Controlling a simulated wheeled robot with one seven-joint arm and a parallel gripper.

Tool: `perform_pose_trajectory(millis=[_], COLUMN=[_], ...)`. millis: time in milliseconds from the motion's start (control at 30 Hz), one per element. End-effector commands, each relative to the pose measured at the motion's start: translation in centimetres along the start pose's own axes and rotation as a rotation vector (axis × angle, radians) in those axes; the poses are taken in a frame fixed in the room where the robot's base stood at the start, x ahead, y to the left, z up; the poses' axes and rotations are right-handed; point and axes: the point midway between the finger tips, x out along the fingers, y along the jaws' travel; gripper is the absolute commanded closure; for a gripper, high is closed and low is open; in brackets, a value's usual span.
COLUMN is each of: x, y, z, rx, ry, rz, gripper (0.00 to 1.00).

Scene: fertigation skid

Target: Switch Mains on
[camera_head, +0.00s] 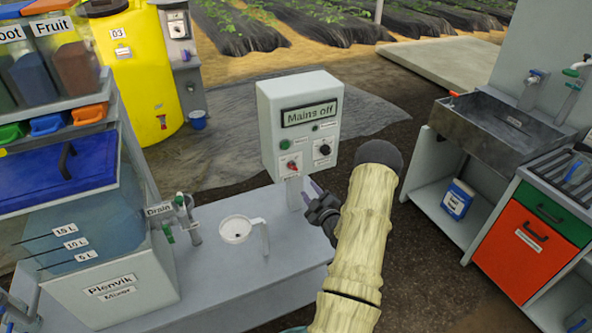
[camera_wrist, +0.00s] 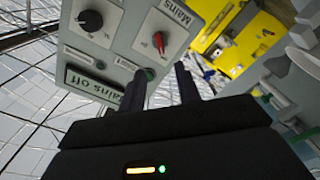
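A pale grey control box (camera_head: 298,125) stands on a post at the back of the grey bench. Its display (camera_head: 309,114) reads "Mains off"; it also shows upside down in the wrist view (camera_wrist: 94,85). The red Mains switch (camera_head: 291,167) is at the lower left of the panel, and in the wrist view (camera_wrist: 159,42) it lies beyond my fingertips. A black knob (camera_head: 324,150) is to its right. My gripper (camera_head: 311,193) is just below and right of the box. In the wrist view my gripper (camera_wrist: 160,72) has its fingers apart, with nothing seen between them but the panel behind.
A yellow tank (camera_head: 135,75) stands behind. A sink (camera_head: 490,125) and an orange-fronted cabinet (camera_head: 525,250) are at right.

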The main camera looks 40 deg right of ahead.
Motion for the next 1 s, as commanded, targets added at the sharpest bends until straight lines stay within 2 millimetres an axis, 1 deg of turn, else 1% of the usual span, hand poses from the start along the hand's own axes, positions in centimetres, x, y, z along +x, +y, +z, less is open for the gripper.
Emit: perform_pose_trajectory(millis=[33, 200, 600, 800, 1000], x=[1.0, 3.8, 9.7, 11.6, 12.0], y=[0.1, 0.1, 0.1, -0.1, -0.1], z=[-0.2, -0.2, -0.2, -0.1, -0.1], rx=[0.000, 0.001, 0.000, 0.001, 0.001], ry=[0.002, 0.002, 0.002, 0.001, 0.001], rz=[0.002, 0.001, 0.001, -0.001, -0.001], gripper=[0.67, 0.67, 0.67, 0.67, 0.67])
